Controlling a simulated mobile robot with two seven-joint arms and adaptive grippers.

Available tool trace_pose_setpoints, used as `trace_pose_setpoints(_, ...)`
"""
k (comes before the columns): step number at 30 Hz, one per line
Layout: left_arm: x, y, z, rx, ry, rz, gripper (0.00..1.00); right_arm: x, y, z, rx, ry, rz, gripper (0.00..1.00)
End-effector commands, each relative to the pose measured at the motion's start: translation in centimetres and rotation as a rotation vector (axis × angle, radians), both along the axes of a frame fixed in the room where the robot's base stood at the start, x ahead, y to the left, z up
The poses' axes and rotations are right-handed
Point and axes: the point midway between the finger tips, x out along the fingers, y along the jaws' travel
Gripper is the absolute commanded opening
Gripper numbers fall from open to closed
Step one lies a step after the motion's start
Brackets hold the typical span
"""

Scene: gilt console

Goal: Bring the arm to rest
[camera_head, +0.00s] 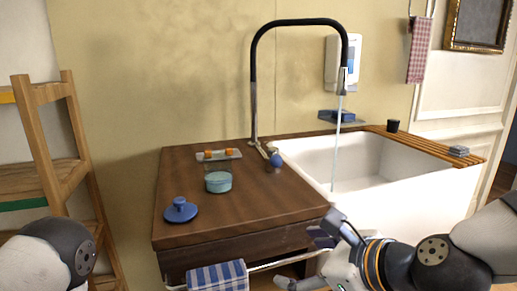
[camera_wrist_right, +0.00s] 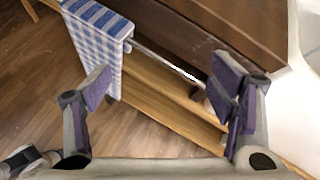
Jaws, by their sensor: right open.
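My right gripper (camera_head: 300,262) is in front of the cabinet's front right corner, below the counter top, in the head view. In the right wrist view my right gripper (camera_wrist_right: 165,95) has its two purple-padded fingers wide apart, with nothing between them. Beyond the fingers are a towel bar and the cabinet's lower wooden shelf. Part of my left arm (camera_head: 48,255) shows at the lower left of the head view. Its gripper is out of the picture.
The wooden counter (camera_head: 240,216) bears a blue lid (camera_head: 180,210), a light-blue pot (camera_head: 218,182) and a small tray (camera_head: 219,155). Water runs from the tap (camera_head: 254,95) into the white sink (camera_head: 385,200). A checked towel (camera_head: 217,276) hangs at the front. A wooden ladder shelf (camera_head: 49,150) stands left.

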Motion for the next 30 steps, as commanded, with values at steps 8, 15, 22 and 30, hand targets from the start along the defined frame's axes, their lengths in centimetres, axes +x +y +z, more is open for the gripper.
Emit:
trace_pose_setpoints(8, 0.1, 0.1, -0.1, 0.001, -0.003, 0.002, 0.4, -13.3, -5.3, -21.2, -0.74, 0.07, 0.742, 0.76)
trace_pose_setpoints(15, 0.1, 0.0, -0.1, 0.001, -0.002, 0.001, 0.4, -29.3, -12.1, -29.8, -1.01, -0.005, 1.709, 0.76)
trace_pose_setpoints(22, 0.1, 0.0, -0.1, 0.001, -0.003, 0.001, 0.4, -33.9, -14.3, -30.7, -0.996, -0.096, 2.05, 0.76)
trace_pose_setpoints(30, 0.1, 0.1, -0.1, 0.001, -0.003, 0.001, 0.4, -33.9, -14.3, -30.7, -0.997, -0.096, 2.046, 0.76)
